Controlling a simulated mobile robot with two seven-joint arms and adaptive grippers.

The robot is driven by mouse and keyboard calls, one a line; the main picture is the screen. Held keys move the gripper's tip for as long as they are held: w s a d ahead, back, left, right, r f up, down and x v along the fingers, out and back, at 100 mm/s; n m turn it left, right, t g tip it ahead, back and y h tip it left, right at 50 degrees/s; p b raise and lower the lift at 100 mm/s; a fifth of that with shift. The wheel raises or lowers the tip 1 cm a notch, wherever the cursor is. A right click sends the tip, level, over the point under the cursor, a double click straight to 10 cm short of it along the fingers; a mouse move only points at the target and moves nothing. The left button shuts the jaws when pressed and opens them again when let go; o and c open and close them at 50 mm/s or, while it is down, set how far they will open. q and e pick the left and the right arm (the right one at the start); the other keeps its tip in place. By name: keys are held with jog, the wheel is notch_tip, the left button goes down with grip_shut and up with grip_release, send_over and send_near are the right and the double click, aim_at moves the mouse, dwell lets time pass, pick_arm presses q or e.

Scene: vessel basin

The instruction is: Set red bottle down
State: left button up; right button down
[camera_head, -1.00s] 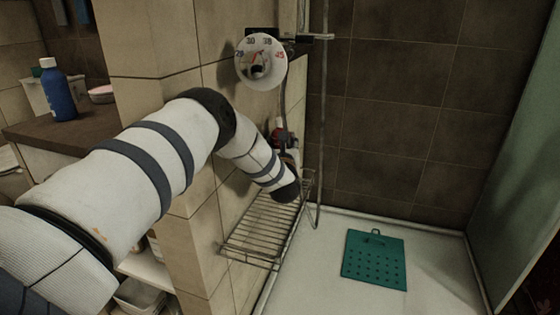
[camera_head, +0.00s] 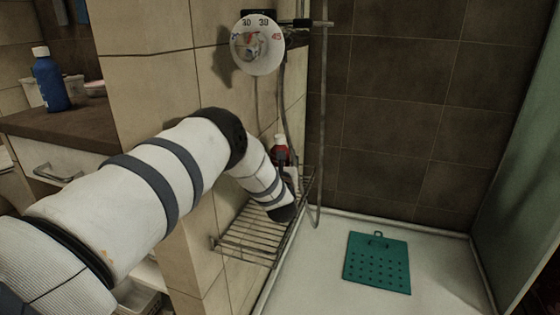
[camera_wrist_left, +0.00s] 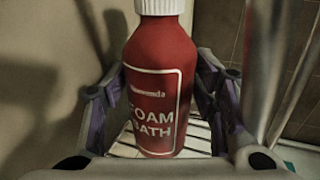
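The red bottle (camera_head: 281,152) with a white cap is upright above the wire rack (camera_head: 250,236), close to the tiled wall and partly hidden by my left arm. In the left wrist view the bottle (camera_wrist_left: 158,85) fills the middle, with a "FOAM BATH" label facing me. My left gripper (camera_wrist_left: 160,75) has a finger on each side of the bottle's body, close against it, and appears shut on it. White slats show below the bottle; whether its base touches them is hidden. My right gripper is not in view.
A round dial (camera_head: 257,43) and a shower hose are on the wall above the rack. A green perforated mat (camera_head: 377,262) lies on the white shower floor. A blue bottle (camera_head: 50,80) stands on the brown counter (camera_head: 75,130) at left.

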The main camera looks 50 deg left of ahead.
pick_arm(q)
jog(key=shift+r, duration=0.1)
jog(key=shift+s+d+p, duration=0.25)
jog(key=shift+d+p, duration=0.05)
jog(key=p+v, duration=0.1)
jog(key=v, duration=0.5)
jog(key=shift+s+d, duration=0.3)
